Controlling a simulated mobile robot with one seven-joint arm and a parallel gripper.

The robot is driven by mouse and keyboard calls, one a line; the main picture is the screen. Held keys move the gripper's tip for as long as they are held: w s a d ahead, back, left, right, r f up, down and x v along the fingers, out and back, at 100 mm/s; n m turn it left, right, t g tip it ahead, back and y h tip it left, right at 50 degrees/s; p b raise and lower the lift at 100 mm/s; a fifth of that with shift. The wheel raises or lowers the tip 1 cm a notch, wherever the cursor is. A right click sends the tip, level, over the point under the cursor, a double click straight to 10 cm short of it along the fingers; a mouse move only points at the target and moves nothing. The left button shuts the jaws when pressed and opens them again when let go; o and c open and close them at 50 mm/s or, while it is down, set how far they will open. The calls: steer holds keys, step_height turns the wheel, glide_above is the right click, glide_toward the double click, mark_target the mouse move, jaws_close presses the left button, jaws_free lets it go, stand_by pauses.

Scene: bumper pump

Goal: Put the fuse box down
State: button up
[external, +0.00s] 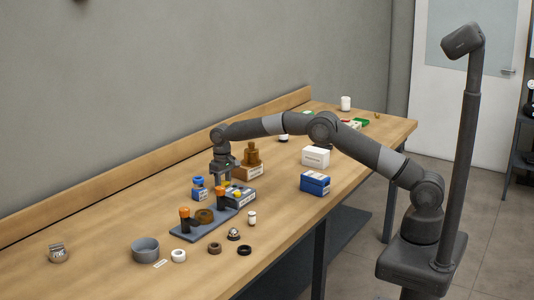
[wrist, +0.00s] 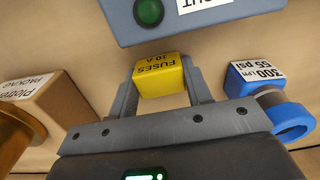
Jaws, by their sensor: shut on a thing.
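The fuse box (wrist: 160,77) is a small yellow box with a dark label reading FUSES 10 A, upside down in the wrist view. My gripper (wrist: 160,70) is shut on it, with one grey finger on each side. In the external view my gripper (external: 221,176) points down over the workbench, behind the grey fixture plate and left of the brown box. The fuse box is hard to make out there, and I cannot tell whether its underside touches the bench.
A grey-blue box with a green button (wrist: 149,12) lies just beyond the fuse box. A blue pump-like part (wrist: 262,98) is right of my gripper, and a brown carton (wrist: 48,105) is left. The fixture plate (external: 190,233) stands in front; bare bench (external: 110,225) lies further left.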

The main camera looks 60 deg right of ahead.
mark_target(223, 183)
steer(key=shift+f, duration=0.1)
steer(key=o, duration=1)
step_height(223, 183, up, 12)
steer(key=shift+r, duration=0.25)
